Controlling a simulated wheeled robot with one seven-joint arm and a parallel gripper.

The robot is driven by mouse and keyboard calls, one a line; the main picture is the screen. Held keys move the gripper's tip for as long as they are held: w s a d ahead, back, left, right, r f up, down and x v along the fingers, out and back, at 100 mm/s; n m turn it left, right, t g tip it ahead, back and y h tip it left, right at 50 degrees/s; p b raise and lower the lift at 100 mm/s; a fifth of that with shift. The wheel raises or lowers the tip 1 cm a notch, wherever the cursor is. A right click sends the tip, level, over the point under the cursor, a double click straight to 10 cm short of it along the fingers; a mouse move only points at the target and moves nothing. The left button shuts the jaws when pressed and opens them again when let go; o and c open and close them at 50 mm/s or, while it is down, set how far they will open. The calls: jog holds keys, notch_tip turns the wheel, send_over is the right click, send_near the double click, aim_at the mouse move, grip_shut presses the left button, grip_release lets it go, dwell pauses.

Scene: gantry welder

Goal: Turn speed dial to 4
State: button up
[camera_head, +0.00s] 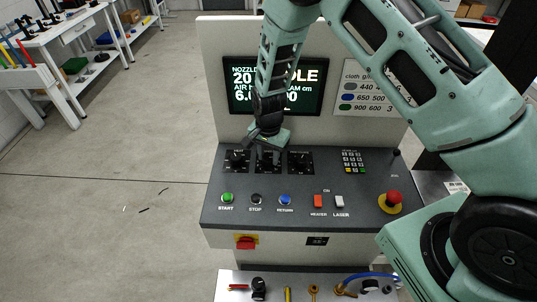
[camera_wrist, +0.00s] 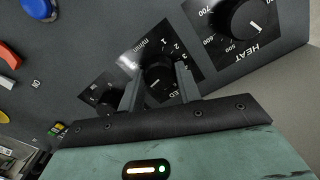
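The speed dial (camera_wrist: 158,78) is a black round knob on a black square plate with "m/min" and white numbers. In the wrist view it sits between the two fingers of my gripper (camera_wrist: 158,82), one on each side. I cannot tell whether the fingers press on the knob or stand just clear of it. The fingers hide part of the scale and part of the word "SPEED", and I cannot read the knob's setting for sure.
The heat dial (camera_wrist: 243,22) is close on one side, and another dial (camera_wrist: 103,97) on the other. The sloping console (camera_head: 300,218) also carries push buttons, a keypad (camera_head: 352,161) and a red emergency stop (camera_head: 394,197). A screen (camera_head: 307,91) stands behind my arm.

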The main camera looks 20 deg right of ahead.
jog(key=shift+n+b, duration=0.3)
jog(key=n+b, duration=0.2)
jog(key=shift+f+n, duration=0.15)
jog(key=shift+n, duration=0.25)
jog(key=n+b, duration=0.2)
jog(key=n, duration=0.1)
jog(key=shift+n, duration=0.3)
jog(key=n+b, duration=0.1)
jog(key=n, duration=0.2)
jog(key=shift+n, duration=0.3)
jog(key=n+b, duration=0.1)
jog(key=n, duration=0.2)
jog(key=shift+n, duration=0.3)
jog(key=n+b, duration=0.1)
jog(key=n, duration=0.5)
jog(key=shift+r, duration=0.2)
jog(key=n+p, duration=0.1)
jog(key=n, duration=0.5)
jog(key=shift+d+n, duration=0.1)
jog(key=shift+n, duration=0.3)
